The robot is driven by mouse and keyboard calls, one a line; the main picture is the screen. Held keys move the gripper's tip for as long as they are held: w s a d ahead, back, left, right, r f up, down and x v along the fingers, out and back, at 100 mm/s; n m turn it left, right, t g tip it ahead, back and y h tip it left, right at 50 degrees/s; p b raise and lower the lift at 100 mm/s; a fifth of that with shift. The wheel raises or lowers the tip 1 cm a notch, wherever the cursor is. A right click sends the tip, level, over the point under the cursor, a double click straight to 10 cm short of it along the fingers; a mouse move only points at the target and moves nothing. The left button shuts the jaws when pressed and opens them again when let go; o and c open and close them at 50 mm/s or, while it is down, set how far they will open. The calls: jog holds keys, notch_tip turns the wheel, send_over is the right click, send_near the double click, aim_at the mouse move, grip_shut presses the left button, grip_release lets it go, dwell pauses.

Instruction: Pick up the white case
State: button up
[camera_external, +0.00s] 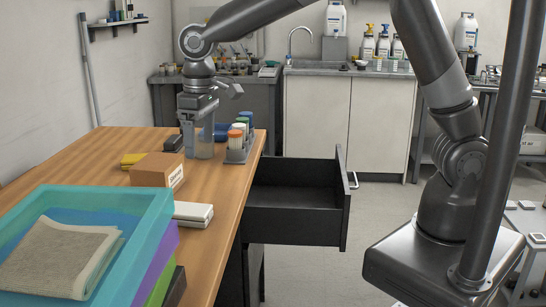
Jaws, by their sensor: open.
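The white case (193,214) is a low, flat white box on the wooden table, just right of the teal bin and in front of the brown cardboard box. It lies near the table's right edge. My gripper (201,150) points down farther back over the table, beyond the cardboard box and well apart from the white case. It is open, with its fingers beside a rack of capped tubes. Whether the fingers touch anything there cannot be told.
The wooden table (218,179) holds a cardboard box (158,172), a yellow item (132,159), a dark item (173,143), a tube rack (240,147) and stacked bins with a folded cloth (62,257). An open black drawer (293,213) juts out at the table's right side.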

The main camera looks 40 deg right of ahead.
send_over(188, 208)
notch_tip(188, 208, down, 4)
jog(key=shift+n, duration=0.4)
jog(key=f, duration=0.4)
jog(key=shift+s+a+f, duration=0.2)
jog(key=shift+s+a, duration=0.15)
jog(key=shift+a, duration=0.05)
jog(key=f, duration=0.6)
jog(key=shift+w+d+f, duration=0.2)
jog(key=shift+w+d, duration=0.1)
jog(key=c, duration=1.1)
jog(key=shift+r, duration=0.2)
